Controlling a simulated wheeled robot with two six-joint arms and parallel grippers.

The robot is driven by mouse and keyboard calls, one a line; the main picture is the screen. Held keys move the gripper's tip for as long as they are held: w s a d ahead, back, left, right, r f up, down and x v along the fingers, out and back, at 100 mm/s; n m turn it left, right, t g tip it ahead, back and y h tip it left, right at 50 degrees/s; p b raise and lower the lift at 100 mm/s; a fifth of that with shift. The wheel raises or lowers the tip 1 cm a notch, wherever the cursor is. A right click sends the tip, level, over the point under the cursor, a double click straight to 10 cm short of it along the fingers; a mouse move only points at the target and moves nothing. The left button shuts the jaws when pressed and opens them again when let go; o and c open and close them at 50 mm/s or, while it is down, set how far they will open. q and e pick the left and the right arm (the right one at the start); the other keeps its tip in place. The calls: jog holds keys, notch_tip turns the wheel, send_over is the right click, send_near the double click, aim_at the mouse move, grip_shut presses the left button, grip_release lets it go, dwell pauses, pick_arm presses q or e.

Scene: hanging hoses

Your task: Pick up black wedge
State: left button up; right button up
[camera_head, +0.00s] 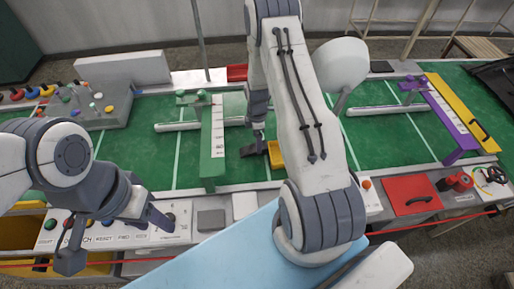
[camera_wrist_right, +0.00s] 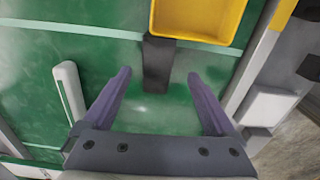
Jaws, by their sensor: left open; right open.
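The black wedge (camera_wrist_right: 157,66) shows in the right wrist view as a dark narrow block on the green surface, against the edge of a yellow tray (camera_wrist_right: 197,20). My right gripper (camera_wrist_right: 158,76) is open and empty. In that view its purple-grey fingertips flank the near end of the wedge, with a gap on both sides; I cannot tell the height between them. In the head view a dark shape beside the tray (camera_head: 276,154) is hard to separate from the right fingers. My left gripper (camera_head: 114,240) is open and empty above the front panel at lower left.
A green raised bar (camera_head: 212,140) stands left of the right gripper. A purple and yellow bar (camera_head: 455,115) stands at right. A grey button box (camera_head: 95,105) is at left. A red plate (camera_head: 411,195) lies on the front edge. Green surface around the wedge is mostly clear.

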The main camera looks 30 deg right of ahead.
aim_at(254, 149)
jog(key=shift+f+p, duration=0.4)
jog(key=shift+f, duration=0.2)
notch_tip(254, 149, down, 3)
jog(key=shift+w+d+f+p, duration=0.1)
jog(key=shift+w+f+p, duration=0.05)
jog(key=shift+p, duration=0.45)
jog(key=shift+f, duration=0.4)
grip_shut()
